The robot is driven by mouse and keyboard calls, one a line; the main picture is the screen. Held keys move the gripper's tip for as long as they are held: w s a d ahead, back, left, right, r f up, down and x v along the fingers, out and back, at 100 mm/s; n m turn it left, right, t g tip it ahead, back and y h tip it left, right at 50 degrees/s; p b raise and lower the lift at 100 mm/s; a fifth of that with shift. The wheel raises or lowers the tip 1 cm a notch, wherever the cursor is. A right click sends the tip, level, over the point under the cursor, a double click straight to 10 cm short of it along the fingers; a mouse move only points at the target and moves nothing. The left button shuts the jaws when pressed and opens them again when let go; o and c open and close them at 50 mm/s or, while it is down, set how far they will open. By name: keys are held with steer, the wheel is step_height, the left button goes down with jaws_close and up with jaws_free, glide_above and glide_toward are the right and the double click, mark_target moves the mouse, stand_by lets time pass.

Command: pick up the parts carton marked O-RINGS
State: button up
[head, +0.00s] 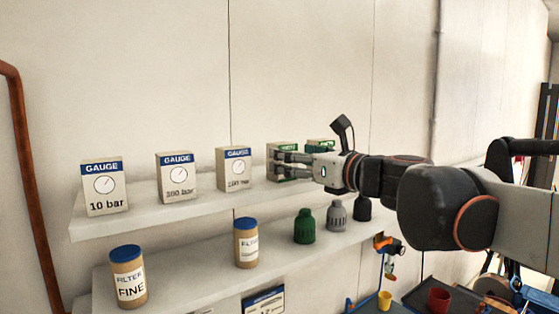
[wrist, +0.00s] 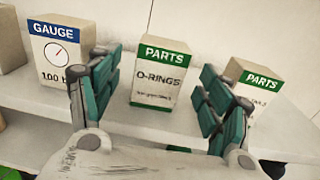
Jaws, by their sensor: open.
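The parts carton marked O-RINGS (wrist: 162,76) stands upright on the upper shelf. It is a beige box with a green PARTS band on top and a green strip at the bottom. In the wrist view it sits between and beyond the two fingers of my gripper (wrist: 158,98), which are open with a gap on each side of it. In the head view my gripper (head: 292,166) reaches in from the right at the carton's height and partly hides the carton (head: 280,149). I cannot tell whether the fingertips are beside the carton or still short of it.
A GAUGE box (wrist: 56,48) stands left of the carton and another PARTS carton (wrist: 254,82) stands right, both close to my fingers. More gauge boxes (head: 104,188) stand along the upper shelf (head: 150,219). The lower shelf holds filter canisters (head: 128,277) and several bottles (head: 304,227).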

steer(key=p+x, duration=0.1)
steer(key=x, duration=0.4)
steer(key=shift+f, duration=0.1)
steer(key=shift+d, duration=0.1)
steer(key=c, duration=1.2)
